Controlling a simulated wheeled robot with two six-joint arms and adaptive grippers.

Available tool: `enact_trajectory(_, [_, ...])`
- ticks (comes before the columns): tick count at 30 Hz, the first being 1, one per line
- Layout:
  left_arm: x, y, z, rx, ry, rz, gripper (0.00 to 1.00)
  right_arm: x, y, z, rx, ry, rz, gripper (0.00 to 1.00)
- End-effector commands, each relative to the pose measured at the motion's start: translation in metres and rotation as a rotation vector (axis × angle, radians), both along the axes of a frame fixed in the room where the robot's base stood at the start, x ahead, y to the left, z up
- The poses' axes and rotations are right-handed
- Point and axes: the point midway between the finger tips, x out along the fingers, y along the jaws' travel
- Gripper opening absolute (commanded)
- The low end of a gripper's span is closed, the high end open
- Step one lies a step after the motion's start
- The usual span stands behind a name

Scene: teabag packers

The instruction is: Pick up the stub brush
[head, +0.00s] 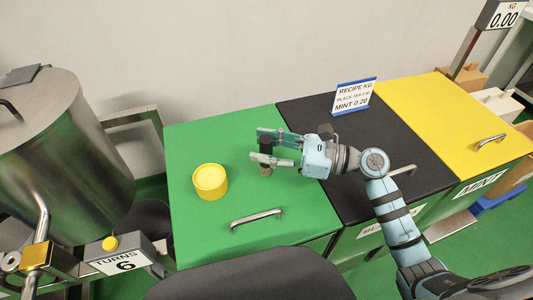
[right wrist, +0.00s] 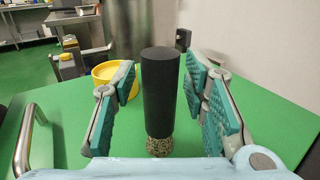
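The stub brush is a black upright cylinder (right wrist: 160,85) with a speckled tan bristle end (right wrist: 158,147) at its foot, on the green lid. In the head view it shows partly, as a dark piece (head: 265,146) between the fingers. My right gripper (head: 263,147) is open, its fingers on either side of the brush. In the right wrist view the gripper (right wrist: 158,98) has a clear gap to the brush on the left and a narrower one on the right. My left gripper is not in view.
A yellow round tub (head: 210,181) stands on the green lid (head: 195,145), left of the gripper. A metal handle (head: 257,218) is at the lid's front. A black lid (head: 310,120) with a recipe sign (head: 354,95) and a yellow lid (head: 430,105) lie to the right. A steel drum (head: 70,145) stands left.

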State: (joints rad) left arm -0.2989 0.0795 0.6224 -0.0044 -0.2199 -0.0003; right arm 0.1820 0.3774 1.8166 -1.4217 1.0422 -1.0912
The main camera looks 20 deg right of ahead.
Motion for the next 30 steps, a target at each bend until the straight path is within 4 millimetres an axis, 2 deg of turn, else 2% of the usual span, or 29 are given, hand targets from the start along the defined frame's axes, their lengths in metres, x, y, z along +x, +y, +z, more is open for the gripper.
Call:
enact_trajectory(1, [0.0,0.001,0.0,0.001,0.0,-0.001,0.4,0.0,0.0,0.0,0.0,0.0,0.0,0.28])
enact_trajectory(6, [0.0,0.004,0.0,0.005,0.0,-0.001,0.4,0.0,0.0,0.0,0.0,0.0,0.0,0.01])
enact_trajectory(14, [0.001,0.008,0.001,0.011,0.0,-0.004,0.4,0.0,0.0,0.001,0.0,0.0,0.0,0.0])
enact_trajectory(19, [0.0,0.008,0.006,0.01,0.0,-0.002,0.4,0.0,0.0,0.014,0.001,-0.003,0.001,0.0])
enact_trajectory(23, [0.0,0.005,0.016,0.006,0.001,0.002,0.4,0.0,0.0,0.042,-0.002,-0.006,0.0,0.0])
enact_trajectory(30, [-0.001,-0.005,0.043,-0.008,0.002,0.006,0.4,0.0,0.0,0.135,-0.002,-0.01,0.001,0.0])
